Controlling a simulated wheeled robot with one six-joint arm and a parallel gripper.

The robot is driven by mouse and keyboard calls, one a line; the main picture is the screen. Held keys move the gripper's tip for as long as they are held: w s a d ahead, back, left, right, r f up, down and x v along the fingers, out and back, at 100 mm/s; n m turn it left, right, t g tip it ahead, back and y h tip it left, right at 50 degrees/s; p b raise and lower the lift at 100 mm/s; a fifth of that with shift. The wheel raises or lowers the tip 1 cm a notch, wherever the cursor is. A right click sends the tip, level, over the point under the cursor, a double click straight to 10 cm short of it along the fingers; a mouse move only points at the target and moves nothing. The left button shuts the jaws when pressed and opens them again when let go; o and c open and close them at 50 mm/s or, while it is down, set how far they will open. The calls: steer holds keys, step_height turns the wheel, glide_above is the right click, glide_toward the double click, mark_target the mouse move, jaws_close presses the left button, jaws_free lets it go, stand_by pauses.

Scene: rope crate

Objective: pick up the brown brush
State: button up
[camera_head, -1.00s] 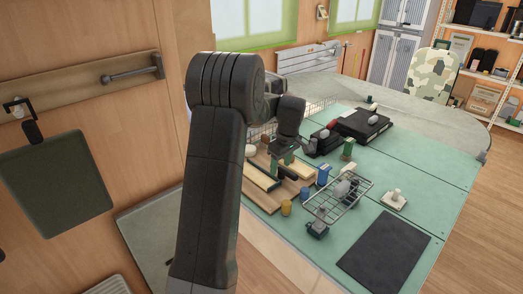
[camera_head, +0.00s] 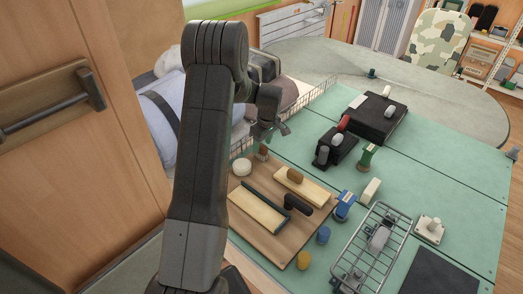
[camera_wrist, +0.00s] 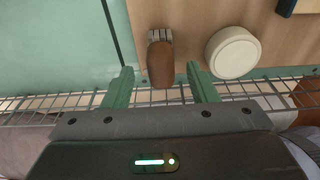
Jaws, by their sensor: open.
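The brown brush (camera_wrist: 160,64) lies at the edge of the wooden board in the wrist view, its pale bristles pointing away from my gripper. In the head view the brush (camera_head: 262,152) shows small, just below my gripper (camera_head: 262,140). My gripper (camera_wrist: 159,76) is open and empty in the wrist view. Its two green fingers stand apart, with the brush's near end between them in the picture. I cannot tell the height of the fingers above the brush. A white round piece (camera_wrist: 232,52) lies right of the brush, beyond the right finger.
A wire mesh fence (camera_wrist: 80,103) runs across beneath my gripper along the board's edge. The wooden board (camera_head: 270,222) carries cream blocks and a black-handled tool (camera_head: 296,203). A wire rack (camera_head: 372,250) stands to the right. Green mat (camera_wrist: 50,40) lies bare left of the board.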

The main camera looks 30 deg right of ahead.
mark_target(262, 145)
steer(key=shift+w+a+f+p, duration=0.1)
steer(key=shift+f+p, duration=0.05)
steer(key=shift+f, duration=0.65)
steer(key=shift+w+f+p, duration=0.1)
steer(key=shift+f+p, duration=0.05)
steer(key=shift+f, duration=0.6)
steer(key=c, duration=1.1)
step_height(262, 145, up, 10)
steer(key=shift+r+b, duration=0.1)
steer(key=shift+b, duration=1)
steer(key=o, duration=0.5)
steer(key=c, duration=0.4)
